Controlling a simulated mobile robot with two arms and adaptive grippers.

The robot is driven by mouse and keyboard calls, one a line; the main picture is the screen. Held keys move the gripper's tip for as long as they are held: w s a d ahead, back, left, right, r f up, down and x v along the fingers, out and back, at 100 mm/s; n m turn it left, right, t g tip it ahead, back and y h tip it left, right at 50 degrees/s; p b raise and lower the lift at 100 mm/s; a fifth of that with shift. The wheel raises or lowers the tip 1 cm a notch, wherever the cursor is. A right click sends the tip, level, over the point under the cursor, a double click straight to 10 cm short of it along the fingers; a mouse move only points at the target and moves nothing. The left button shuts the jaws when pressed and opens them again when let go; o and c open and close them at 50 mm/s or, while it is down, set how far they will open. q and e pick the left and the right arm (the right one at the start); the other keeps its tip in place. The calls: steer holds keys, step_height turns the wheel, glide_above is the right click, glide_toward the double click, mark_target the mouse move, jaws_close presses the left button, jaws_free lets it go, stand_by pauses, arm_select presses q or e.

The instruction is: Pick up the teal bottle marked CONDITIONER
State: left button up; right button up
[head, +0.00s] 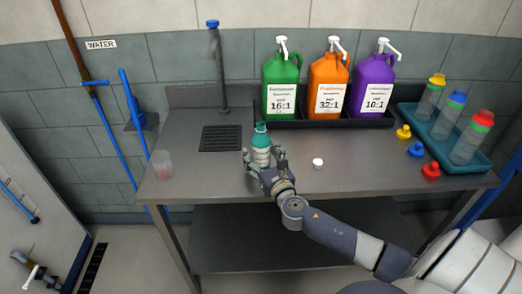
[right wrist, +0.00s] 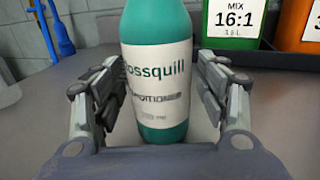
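The teal bottle (head: 261,129) stands upright on the grey metal counter, in front of the green jug. In the right wrist view the teal bottle (right wrist: 158,22) has a white label reading "ossquill", with a smaller line ending like "ITIONER"; the label's left part is turned out of sight. My right gripper (head: 264,158) is low at the bottle, with one finger on each side of it. In the right wrist view the right gripper (right wrist: 157,98) is open, with narrow gaps between the pads and the bottle. My left gripper is not in view.
Green (head: 281,80), orange (head: 328,78) and purple (head: 374,78) pump jugs stand in a black tray behind. A clear cup (head: 162,165) is at the left, a white cap (head: 318,163) right of the gripper. A teal tray (head: 420,128) holds capped bottles; loose caps lie beside it.

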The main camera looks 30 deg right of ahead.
steer(key=c, duration=0.9)
steer(key=shift+c, duration=0.2)
steer(key=shift+r, duration=0.15)
